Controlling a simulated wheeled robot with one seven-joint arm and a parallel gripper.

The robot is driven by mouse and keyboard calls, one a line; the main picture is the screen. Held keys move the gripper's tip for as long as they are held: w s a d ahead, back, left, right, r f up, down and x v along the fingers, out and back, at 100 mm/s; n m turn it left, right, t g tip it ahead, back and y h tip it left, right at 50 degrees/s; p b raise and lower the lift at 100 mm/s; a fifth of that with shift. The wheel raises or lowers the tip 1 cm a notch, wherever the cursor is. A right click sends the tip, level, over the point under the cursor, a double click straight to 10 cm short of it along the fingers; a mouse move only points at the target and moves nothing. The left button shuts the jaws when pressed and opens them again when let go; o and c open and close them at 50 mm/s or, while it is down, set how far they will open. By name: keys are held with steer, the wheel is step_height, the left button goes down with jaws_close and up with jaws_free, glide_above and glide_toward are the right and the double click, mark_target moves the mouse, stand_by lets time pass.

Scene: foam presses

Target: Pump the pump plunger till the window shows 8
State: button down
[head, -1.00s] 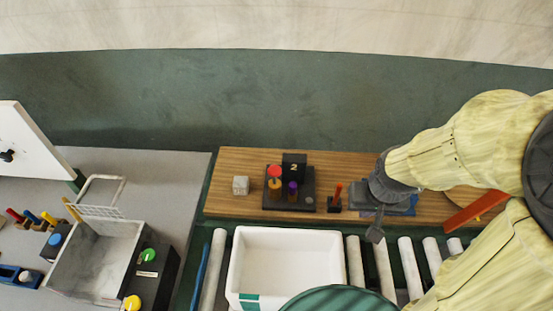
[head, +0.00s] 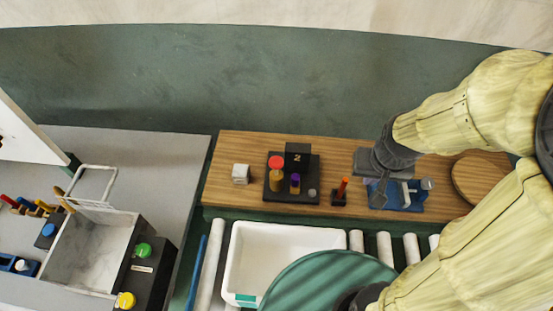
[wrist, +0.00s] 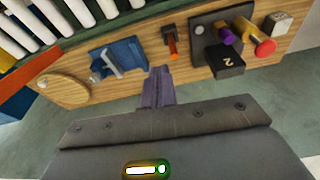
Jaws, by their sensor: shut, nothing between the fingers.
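The pump is a dark base plate (head: 308,194) on the wooden board. It carries a plunger with a red knob (head: 275,162) on an amber body, a purple-topped post (head: 295,180) and a black window block (head: 297,150). The window reads 2, clearest in the wrist view (wrist: 227,61). The red knob also shows in the wrist view (wrist: 265,47). My gripper (head: 378,201) is shut and empty, to the right of the pump and over the blue clamp. Its closed fingers also show in the wrist view (wrist: 158,75), apart from the pump.
A red-orange handled switch (head: 343,189) stands between pump and blue clamp (head: 412,201). A pale cube (head: 241,174) sits left of the pump. A round wooden disc (head: 470,178) lies at right. A white bin (head: 232,270) on rollers is in front.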

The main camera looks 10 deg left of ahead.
steer(key=w+a+r+m+g+p, duration=0.1)
steer(key=w+a+m+g+p, duration=0.1)
steer(key=w+a+p, duration=0.5)
steer(key=m+g+p, duration=0.2)
steer(key=m, duration=0.1)
glide_toward(277, 160)
steer(key=shift+s+d+r, duration=0.1)
steer(key=shift+d+r, duration=0.15)
steer(key=shift+r, duration=0.05)
steer(key=shift+f, duration=0.15)
steer(key=shift+s+a+f+b, duration=0.1)
steer(key=shift+s+f+b, duration=0.05)
steer(key=shift+f+b, duration=1.4)
steer(key=shift+s+a+f+b, duration=0.15)
steer(key=shift+f+b, duration=0.95)
steer(key=shift+f, duration=0.7)
steer(key=shift+d, duration=0.1)
steer(key=shift+f, duration=0.1)
